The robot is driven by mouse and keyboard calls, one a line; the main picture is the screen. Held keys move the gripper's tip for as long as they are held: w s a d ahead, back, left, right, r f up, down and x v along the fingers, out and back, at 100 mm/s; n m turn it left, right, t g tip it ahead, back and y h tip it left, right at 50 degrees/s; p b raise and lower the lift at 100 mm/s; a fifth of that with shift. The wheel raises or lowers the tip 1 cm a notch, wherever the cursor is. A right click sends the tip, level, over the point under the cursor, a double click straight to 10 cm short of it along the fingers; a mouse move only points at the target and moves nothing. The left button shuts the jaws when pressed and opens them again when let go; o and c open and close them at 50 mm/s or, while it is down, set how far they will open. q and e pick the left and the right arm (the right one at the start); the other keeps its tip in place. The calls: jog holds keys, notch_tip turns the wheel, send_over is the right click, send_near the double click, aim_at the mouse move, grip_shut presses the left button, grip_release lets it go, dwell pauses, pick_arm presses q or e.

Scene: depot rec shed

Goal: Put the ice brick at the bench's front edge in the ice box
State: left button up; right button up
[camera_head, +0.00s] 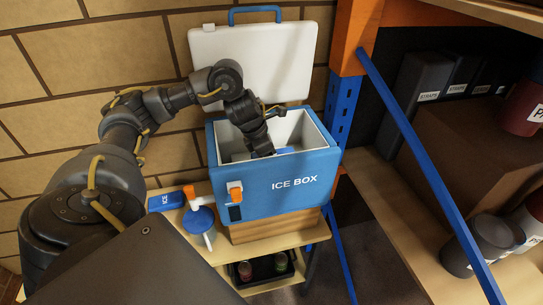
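The blue ice box (305,184) stands on a wooden block on the bench, with its white lid (270,58) tipped up open against the wall. My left arm reaches over its rim, and my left gripper (263,150) points down inside the opening. Its fingertips are partly hidden, so I cannot tell whether they are open or hold anything. Something blue (286,150) shows inside the box, close to the gripper; what it is I cannot tell. A blue ice brick (166,201) marked ICE lies on the bench left of the box. My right gripper is out of view.
A blue-lidded item (198,219) stands on the bench (262,243) before the box. A tray (262,270) with small jars sits on the lower shelf. At the right are a blue diagonal brace (430,170) and shelving with a cardboard box (468,150) and canisters.

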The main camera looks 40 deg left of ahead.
pick_arm(q)
jog(key=shift+f+b, duration=0.45)
jog(key=shift+f, duration=0.2)
jog(key=o, duration=1.3)
jog(key=shift+r, duration=0.15)
jog(key=shift+r+p, duration=0.35)
jog(key=shift+p, duration=0.1)
jog(key=p+v, duration=0.3)
jog(key=v, duration=0.7)
jog(key=shift+r, duration=0.45)
jog(key=shift+v, duration=0.8)
jog(key=shift+f, duration=0.1)
